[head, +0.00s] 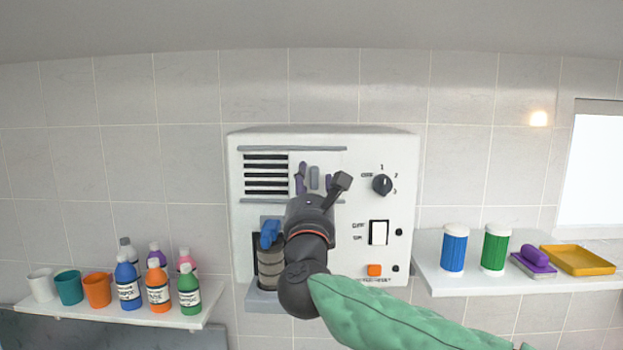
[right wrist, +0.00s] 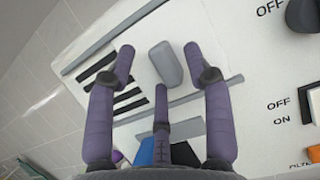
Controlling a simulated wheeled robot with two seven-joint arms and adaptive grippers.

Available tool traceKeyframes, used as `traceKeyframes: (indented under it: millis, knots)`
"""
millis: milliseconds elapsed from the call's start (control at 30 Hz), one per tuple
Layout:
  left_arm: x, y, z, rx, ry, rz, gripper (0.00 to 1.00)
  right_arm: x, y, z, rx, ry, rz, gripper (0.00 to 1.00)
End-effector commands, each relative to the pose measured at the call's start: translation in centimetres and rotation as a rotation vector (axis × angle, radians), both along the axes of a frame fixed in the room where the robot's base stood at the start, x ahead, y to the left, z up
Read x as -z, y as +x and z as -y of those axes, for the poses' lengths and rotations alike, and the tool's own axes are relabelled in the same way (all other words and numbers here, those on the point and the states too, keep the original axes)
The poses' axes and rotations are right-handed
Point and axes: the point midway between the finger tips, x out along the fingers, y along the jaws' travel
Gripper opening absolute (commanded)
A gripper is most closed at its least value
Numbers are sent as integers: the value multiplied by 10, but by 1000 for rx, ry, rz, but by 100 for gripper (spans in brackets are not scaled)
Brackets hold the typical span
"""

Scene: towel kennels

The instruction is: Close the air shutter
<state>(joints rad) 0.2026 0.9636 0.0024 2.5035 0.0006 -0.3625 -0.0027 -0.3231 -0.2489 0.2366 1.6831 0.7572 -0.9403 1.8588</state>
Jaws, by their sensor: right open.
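The air shutter is a pale sliding plate with an upright grey handle (head: 314,177), set between two grey rails on a white wall unit (head: 345,140). Black vent slots (head: 266,173) show uncovered to the left of the plate. The handle also shows in the right wrist view (right wrist: 165,63). My right gripper (head: 315,173) is open in front of the plate, its purple fingers on either side of the handle. In the right wrist view a gap shows between the handle and each finger (right wrist: 158,60). My left gripper is not in view.
The unit also has a dark knob (head: 382,185), a white rocker switch (head: 379,232), an orange button (head: 374,270) and a blue-topped canister (head: 270,235). A left shelf (head: 190,318) holds cups and bottles. A right shelf (head: 430,272) holds two jars, a brush and a yellow tray.

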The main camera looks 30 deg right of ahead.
Motion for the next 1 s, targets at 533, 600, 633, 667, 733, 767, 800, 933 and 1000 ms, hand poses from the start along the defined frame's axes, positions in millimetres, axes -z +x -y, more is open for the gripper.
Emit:
traceKeyframes:
  millis: [533, 600, 633, 667, 733, 767, 800, 933, 1000]
  knots:
    - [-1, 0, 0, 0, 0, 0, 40, -1, 3, 2, 0, 0, 0, 1]
    - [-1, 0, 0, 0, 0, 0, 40, -1, 3, 2, 0, 0, 0, 0]
    - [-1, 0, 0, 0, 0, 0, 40, -1, 3, 2, 0, 0, 0, 0]
    - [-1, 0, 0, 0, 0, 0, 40, -1, 3, 2, 0, 0, 0, 0]
    - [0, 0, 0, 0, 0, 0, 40, -1, 4, 1, 0, 0, 0, 0]
    - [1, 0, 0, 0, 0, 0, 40, 0, 6, -1, -1, 0, 0, 0]
    - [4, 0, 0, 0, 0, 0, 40, 0, 8, -5, -2, 0, 0, 0]
    - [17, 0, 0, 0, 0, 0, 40, 3, 21, -26, -5, -1, 0, 0]
    - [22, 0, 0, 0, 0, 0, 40, 3, 28, -37, -4, -1, 1, 0]
